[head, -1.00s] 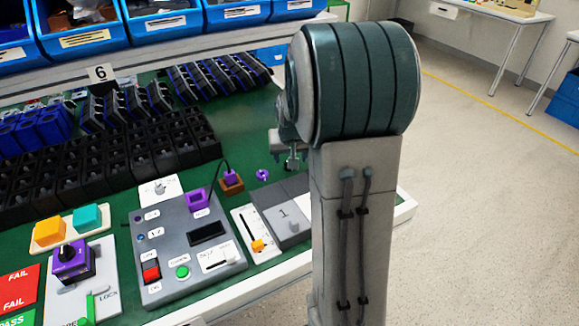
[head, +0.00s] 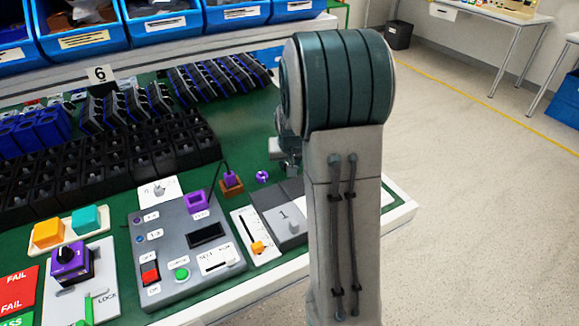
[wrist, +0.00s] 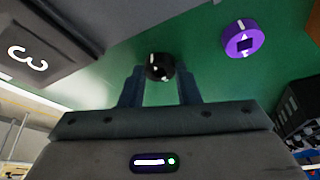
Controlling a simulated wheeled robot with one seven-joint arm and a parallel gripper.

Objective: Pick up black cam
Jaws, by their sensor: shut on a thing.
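The black cam (wrist: 160,68) is a small round dark piece with light marks, seen in the wrist view. My gripper (wrist: 160,80) is shut on it, with one finger on each side. The green table surface lies behind the cam in that view; how far the cam is above it I cannot tell. In the head view my arm hides the gripper's fingertips and the cam.
A purple round piece (wrist: 242,39) lies on the green table, and it also shows in the head view (head: 262,177). A grey block marked 3 (wrist: 35,55) stands close by on the left. A grey control panel (head: 185,270) and black trays (head: 150,150) fill the table's left.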

